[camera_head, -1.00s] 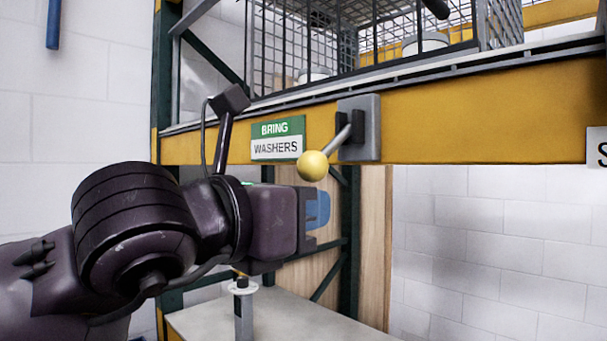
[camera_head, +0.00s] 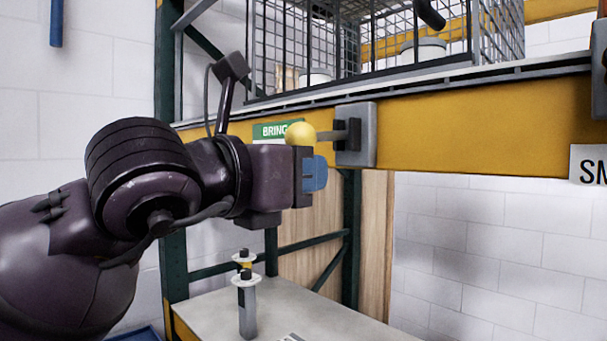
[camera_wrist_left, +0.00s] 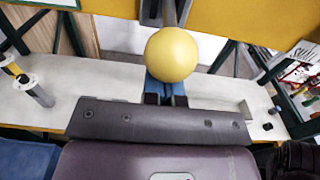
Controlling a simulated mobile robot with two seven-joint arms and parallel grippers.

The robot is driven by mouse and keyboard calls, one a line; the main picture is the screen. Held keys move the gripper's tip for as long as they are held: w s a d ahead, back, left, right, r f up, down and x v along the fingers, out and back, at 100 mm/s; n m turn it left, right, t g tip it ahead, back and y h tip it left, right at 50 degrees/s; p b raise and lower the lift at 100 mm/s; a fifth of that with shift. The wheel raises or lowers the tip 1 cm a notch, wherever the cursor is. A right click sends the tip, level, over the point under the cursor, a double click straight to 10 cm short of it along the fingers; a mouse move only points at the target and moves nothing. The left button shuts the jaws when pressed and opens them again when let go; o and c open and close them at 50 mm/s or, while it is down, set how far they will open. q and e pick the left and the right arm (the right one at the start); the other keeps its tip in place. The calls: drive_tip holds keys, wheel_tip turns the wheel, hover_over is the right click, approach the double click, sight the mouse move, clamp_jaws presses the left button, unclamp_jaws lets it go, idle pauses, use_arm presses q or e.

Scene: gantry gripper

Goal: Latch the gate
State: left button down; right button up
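The latch lever (camera_head: 328,135) has a yellow ball knob (camera_head: 300,134) and a grey mounting plate (camera_head: 356,135) on the yellow beam. The lever points left, nearly level in the head view. My left gripper (camera_head: 315,174) has blue fingers, which look shut together and empty just below the knob. In the left wrist view the knob (camera_wrist_left: 172,55) covers part of the blue fingers (camera_wrist_left: 165,88); whether they touch it is unclear. A wire mesh cage (camera_head: 400,38) stands above the beam; I cannot tell which part is the gate. My right gripper is out of view.
The yellow beam (camera_head: 480,135) crosses just behind the lever. Below is a grey shelf top (camera_head: 300,318) with upright grey posts (camera_head: 247,305) at its left. A green-and-white sign (camera_head: 271,131) is partly hidden behind my wrist and the knob.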

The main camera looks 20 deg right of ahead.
use_arm(q)
drive_tip(key=shift+r+p, duration=0.5)
drive_tip(key=shift+r, duration=0.6)
drive_tip(key=shift+a+f, duration=0.15)
drive_tip(key=shift+f, duration=0.15)
drive_tip(key=v, duration=0.8)
drive_tip(key=shift+s+a+f, duration=0.2)
drive_tip(key=shift+a+f, duration=0.1)
drive_tip(key=shift+f, duration=0.1)
